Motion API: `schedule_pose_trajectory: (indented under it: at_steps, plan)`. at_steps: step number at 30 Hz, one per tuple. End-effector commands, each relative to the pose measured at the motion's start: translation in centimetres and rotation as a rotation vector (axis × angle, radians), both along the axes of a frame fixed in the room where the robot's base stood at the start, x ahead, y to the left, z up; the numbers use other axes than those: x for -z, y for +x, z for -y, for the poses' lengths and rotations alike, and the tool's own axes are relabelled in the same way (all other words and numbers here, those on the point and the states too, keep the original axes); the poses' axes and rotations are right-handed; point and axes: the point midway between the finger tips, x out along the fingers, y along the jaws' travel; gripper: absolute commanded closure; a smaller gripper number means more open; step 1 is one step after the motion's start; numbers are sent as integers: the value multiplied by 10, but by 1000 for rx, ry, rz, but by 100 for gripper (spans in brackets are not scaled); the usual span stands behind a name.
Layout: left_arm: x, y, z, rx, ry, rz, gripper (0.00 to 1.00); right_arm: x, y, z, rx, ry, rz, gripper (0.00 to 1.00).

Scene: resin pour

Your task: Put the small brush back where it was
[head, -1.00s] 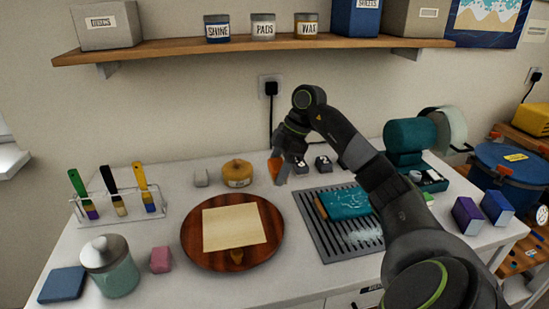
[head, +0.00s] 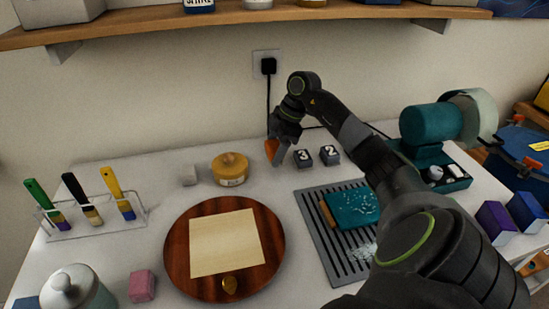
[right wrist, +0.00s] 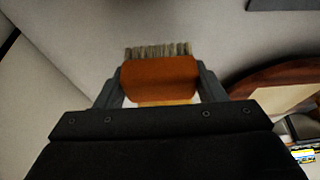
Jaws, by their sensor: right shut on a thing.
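The small brush, with an orange-brown wooden body (right wrist: 160,78) and pale bristles, is held between the fingers of my right gripper (right wrist: 155,90) in the right wrist view. Its bristles face away from the wrist. In the head view the orange brush (head: 271,150) shows at the tip of my right gripper (head: 278,154), over the back of the table, right of the round yellow-brown tin (head: 230,169). Whether it touches the table is unclear. My left gripper is not in view.
A round wooden board (head: 180,265) bears a pale sheet. Small blocks marked 3 (head: 303,158) and 2 (head: 330,155) sit right of the gripper. A slatted grey mat (head: 318,238) holds a teal block (head: 353,208). A rack (head: 95,222) holds paintbrushes at left.

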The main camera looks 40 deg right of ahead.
Motion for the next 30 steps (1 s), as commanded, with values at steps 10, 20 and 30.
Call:
schedule_pose_trajectory:
  at_steps: [10, 20, 30]
  plan:
    - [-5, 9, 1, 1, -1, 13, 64, 38, 0, 0, 1, 0, 0, 55]
    - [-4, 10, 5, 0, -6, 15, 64, 39, 0, 0, 0, 0, 1, 31]
    - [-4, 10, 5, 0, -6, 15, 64, 39, 0, 0, 0, 0, 0, 15]
